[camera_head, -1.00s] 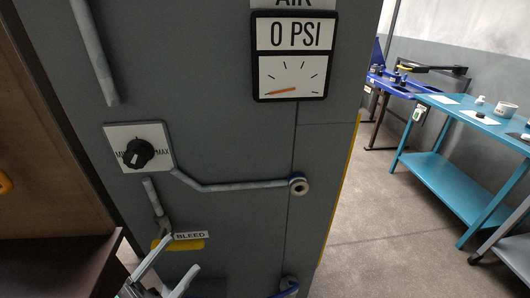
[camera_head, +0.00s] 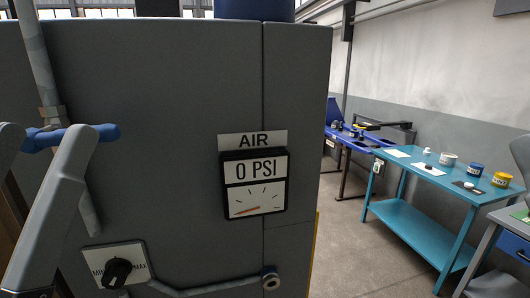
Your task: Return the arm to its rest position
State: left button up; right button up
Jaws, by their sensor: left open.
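My left gripper (camera_head: 42,140) shows at the left edge of the head view, large and close to the camera. Its two grey fingers point up and stand apart, with nothing seen between them but the scene behind. One finger is partly cut off by the picture edge. A blue valve handle (camera_head: 104,132) on a pipe shows behind the fingers and is partly hidden by one of them. I cannot tell how far the fingers are from it. My right gripper is not in view.
A grey cabinet (camera_head: 180,90) fills the left and middle. It carries an AIR gauge (camera_head: 255,184) reading 0 PSI, a MIN/MAX knob (camera_head: 118,271) and a pipe end (camera_head: 271,279). A teal workbench (camera_head: 420,232) with several small containers stands at right. Floor shows between.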

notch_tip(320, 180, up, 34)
jog(key=p, duration=3.1)
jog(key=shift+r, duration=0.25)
